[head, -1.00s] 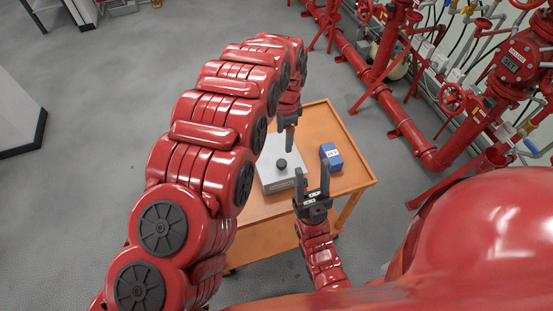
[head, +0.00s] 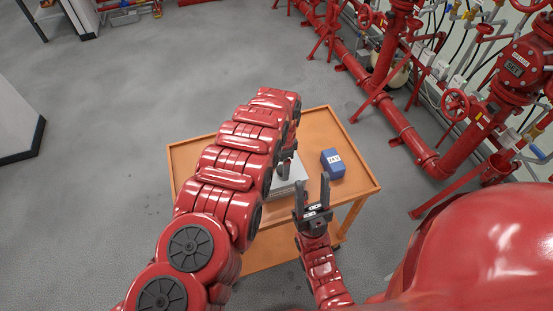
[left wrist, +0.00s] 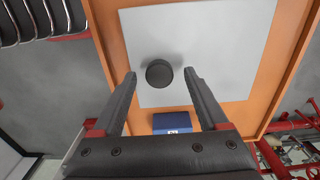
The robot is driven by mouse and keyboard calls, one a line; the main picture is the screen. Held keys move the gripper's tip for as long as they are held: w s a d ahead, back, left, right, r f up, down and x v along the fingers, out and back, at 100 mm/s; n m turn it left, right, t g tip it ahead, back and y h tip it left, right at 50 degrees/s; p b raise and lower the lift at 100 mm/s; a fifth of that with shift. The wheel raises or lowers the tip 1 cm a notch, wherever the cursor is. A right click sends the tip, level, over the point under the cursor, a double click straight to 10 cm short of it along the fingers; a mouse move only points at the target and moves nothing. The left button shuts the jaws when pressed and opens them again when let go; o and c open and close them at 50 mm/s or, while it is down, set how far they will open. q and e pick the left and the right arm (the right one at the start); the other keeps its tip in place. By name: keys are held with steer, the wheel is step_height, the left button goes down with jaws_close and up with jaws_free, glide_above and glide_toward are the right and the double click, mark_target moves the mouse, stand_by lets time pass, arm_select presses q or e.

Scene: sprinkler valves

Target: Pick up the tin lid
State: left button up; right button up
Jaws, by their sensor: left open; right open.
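The tin lid is a flat, pale grey panel (left wrist: 225,45) with a round black knob (left wrist: 159,70) in the left wrist view. In the head view my left arm hides most of the tin (head: 296,172), which sits on an orange cart. My left gripper (head: 284,163) is over the tin. In the left wrist view its open fingers (left wrist: 160,80) point at the knob, with one tip on each side; I cannot tell whether they touch it. My right gripper (head: 312,182) is open and empty, pointing up near the cart's front edge.
A blue box (head: 333,163) stands on the cart (head: 350,184) to the right of the tin; it also shows in the left wrist view (left wrist: 171,122). Red pipes and valves (head: 400,120) run along the right. The grey floor (head: 130,100) at left is clear.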

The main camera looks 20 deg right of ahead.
arm_select(q)
steer(key=shift+f, duration=0.95)
jaws_close()
